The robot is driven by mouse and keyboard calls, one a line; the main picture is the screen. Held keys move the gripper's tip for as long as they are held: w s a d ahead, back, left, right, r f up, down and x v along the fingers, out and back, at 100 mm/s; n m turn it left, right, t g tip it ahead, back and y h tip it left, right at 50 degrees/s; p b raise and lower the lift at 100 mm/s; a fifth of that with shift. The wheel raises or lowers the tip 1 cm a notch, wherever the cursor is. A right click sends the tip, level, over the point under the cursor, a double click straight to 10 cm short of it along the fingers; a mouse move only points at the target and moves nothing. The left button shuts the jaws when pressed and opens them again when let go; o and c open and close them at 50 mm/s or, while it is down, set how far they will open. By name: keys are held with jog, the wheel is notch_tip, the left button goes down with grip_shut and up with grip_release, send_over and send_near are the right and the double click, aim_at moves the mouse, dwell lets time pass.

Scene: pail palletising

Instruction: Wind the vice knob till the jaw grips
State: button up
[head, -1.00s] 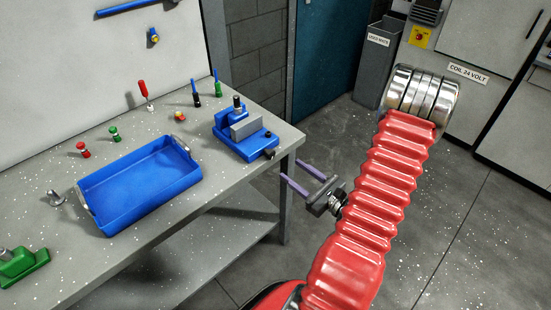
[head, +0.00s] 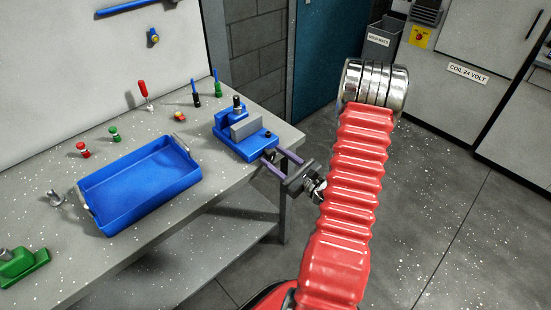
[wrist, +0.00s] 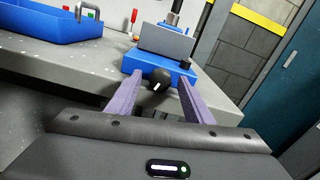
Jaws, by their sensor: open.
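The blue vice (head: 228,138) sits at the bench's right end, with a grey jaw plate (head: 246,127) across it. A dark upright piece (head: 237,103) stands behind the plate; whether the jaw touches it I cannot tell. In the wrist view the vice (wrist: 143,65) faces me, and its dark round knob (wrist: 157,87), with a white mark, sticks out of the front. My gripper (head: 277,159) is open at the knob. In the wrist view its purple fingers (wrist: 160,80) lie on both sides of the knob, with gaps visible.
A blue tray (head: 84,203) stands on the grey bench (head: 150,240) left of the vice. Small red and green knobs and screwdrivers stand behind it. A green block (head: 22,264) is at the left front. The floor right of the bench is clear.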

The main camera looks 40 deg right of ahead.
jog(key=c, duration=1.1)
jog(key=shift+m, duration=0.3)
jog(key=shift+m, duration=1.3)
jog(key=o, duration=1.1)
